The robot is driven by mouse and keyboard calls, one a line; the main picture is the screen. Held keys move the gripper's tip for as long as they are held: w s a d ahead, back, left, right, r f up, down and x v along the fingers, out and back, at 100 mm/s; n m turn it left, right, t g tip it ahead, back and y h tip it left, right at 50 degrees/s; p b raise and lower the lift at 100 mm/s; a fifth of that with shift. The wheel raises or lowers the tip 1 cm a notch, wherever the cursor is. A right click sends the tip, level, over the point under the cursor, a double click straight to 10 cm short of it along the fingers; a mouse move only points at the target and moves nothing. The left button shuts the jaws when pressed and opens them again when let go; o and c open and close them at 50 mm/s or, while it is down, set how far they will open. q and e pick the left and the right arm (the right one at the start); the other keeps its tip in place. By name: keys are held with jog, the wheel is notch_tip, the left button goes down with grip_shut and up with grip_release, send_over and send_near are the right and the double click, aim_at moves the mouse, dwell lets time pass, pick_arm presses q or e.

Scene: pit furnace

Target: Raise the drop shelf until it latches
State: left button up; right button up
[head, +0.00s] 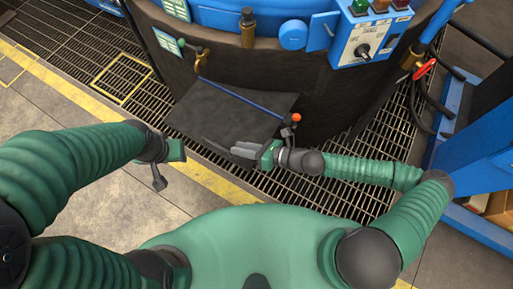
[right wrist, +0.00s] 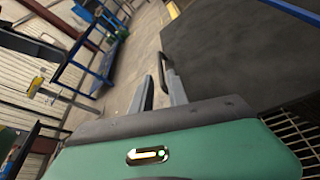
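The drop shelf (head: 225,112) is a dark flat panel on the front of the furnace, with a blue bar along its furnace-side edge. Its exact tilt is hard to tell. My right gripper (head: 232,149) is at the shelf's near edge, fingers pointing left; contact is unclear. In the right wrist view its fingers (right wrist: 158,88) are apart with floor showing between them, and a dark panel, apparently the shelf (right wrist: 235,45), lies just right of them. My left gripper (head: 158,180) hangs left of the shelf, clear of it; its finger gap is unclear. No latch can be made out.
The round dark furnace (head: 290,75) stands behind the shelf. A lever with an orange knob (head: 296,118) is by the shelf's right corner. A control box (head: 367,45), a red valve handle (head: 425,69) and hoses are at right. Grating and a yellow floor line (head: 215,184) lie below.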

jog(key=v, duration=0.6)
jog(key=shift+p, duration=0.3)
